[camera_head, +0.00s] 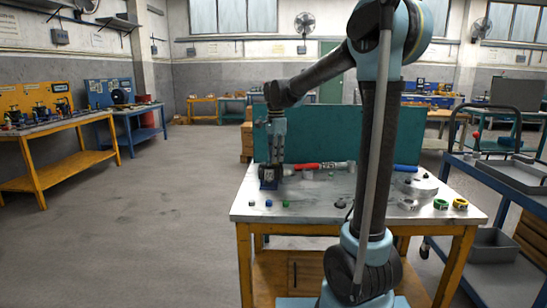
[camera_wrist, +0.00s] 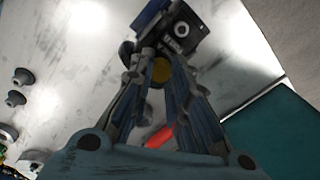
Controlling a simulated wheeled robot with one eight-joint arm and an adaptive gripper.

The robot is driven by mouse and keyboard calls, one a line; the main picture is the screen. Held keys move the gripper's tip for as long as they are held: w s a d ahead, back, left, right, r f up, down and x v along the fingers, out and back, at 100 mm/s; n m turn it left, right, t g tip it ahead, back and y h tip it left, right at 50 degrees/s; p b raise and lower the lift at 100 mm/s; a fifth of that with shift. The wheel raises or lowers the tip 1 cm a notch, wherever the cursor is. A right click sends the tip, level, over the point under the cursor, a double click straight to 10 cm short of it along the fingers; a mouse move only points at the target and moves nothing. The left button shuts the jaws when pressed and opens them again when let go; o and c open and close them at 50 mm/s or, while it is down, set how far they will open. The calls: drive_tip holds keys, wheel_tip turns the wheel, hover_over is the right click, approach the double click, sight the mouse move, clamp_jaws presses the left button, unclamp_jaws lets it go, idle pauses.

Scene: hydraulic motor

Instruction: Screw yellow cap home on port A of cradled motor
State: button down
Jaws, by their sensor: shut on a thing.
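The motor (camera_wrist: 182,32) is a dark block with a round port and a light label, held in a blue cradle (camera_wrist: 150,14). In the head view the blue cradle (camera_head: 268,184) stands at the table's left end. My gripper (camera_wrist: 162,60) is shut on the yellow cap (camera_wrist: 161,71), which shows between the fingers close against the motor. In the head view my gripper (camera_head: 276,160) points down over the cradled motor, and the cap cannot be made out there. The fingers hide port A, so I cannot tell how far the cap is seated.
A blue cap (camera_head: 268,203) and a green cap (camera_head: 285,204) stand near the table's front edge. A red-handled tool (camera_head: 306,166) lies behind. Grey parts (camera_head: 415,187), a green ring (camera_head: 440,204) and a yellow ring (camera_head: 460,204) are at the right. A teal panel (camera_head: 326,133) rises behind.

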drive_tip(key=m, duration=0.3)
idle(0.4)
drive_tip(key=shift+m, duration=2.1)
drive_tip(key=c, duration=1.7)
unclamp_jaws()
drive_tip(key=shift+r, duration=1.75)
